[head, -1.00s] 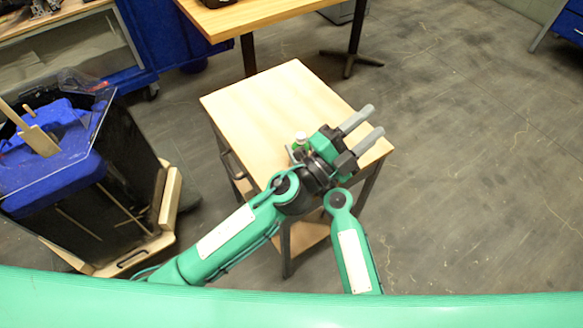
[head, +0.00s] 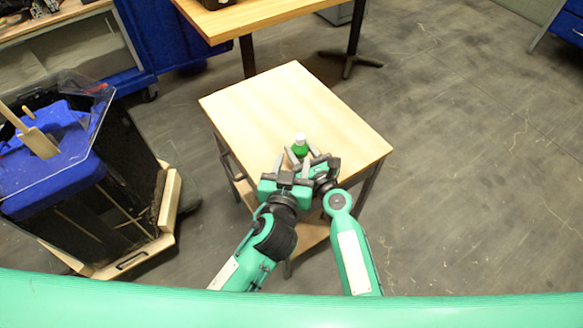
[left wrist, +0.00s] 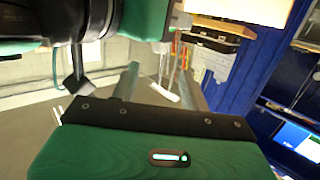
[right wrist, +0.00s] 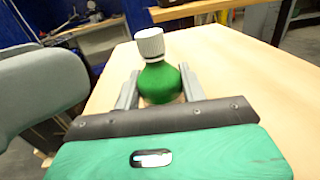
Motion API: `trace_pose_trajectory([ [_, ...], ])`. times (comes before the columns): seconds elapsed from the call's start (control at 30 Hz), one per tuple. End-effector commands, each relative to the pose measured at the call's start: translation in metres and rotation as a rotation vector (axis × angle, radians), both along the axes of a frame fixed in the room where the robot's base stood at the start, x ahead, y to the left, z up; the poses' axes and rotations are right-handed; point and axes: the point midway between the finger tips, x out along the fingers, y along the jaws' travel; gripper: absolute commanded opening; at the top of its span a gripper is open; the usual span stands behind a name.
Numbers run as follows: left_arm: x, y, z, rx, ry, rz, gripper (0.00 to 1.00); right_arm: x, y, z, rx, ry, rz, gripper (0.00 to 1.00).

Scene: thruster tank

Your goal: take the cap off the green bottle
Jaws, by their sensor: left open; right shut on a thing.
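The green bottle (head: 299,150) with its white ribbed cap (head: 300,138) stands upright near the front middle of the small wooden table. The cap is on the bottle, as the right wrist view shows with the cap (right wrist: 150,43) above the green body (right wrist: 159,84). My right gripper (head: 303,154) is shut on the bottle's body below the cap. My left gripper (head: 291,163) is open and empty, close beside the right gripper and in front of the bottle. In the left wrist view its fingers (left wrist: 159,85) are apart with nothing between them. The bottle's base is hidden.
The small table (head: 265,105) is otherwise clear. A larger wooden table (head: 275,20) stands behind it. Open floor (head: 460,170) lies to the right. My two grippers are very close together.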

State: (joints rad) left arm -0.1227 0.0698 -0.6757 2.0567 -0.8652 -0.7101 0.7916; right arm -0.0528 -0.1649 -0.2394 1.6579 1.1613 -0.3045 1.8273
Motion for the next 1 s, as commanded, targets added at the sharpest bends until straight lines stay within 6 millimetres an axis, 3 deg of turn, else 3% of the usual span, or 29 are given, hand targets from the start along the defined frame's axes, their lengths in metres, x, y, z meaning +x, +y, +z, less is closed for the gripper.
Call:
trace_pose_trajectory([
  [0.5,0.08,-0.013,-0.011,0.004,-0.003,-0.002,0.46,0.0,0.0,0.0,0.0,0.0,0.0,0.01],
  [0.7,0.094,-0.015,-0.014,0.002,-0.002,-0.001,0.46,0.0,0.0,0.0,0.0,0.0,0.0,0.01],
  [1.0,0.097,-0.016,-0.014,0.002,-0.002,-0.001,0.46,0.0,0.0,0.0,0.0,0.0,0.0,0.01],
])
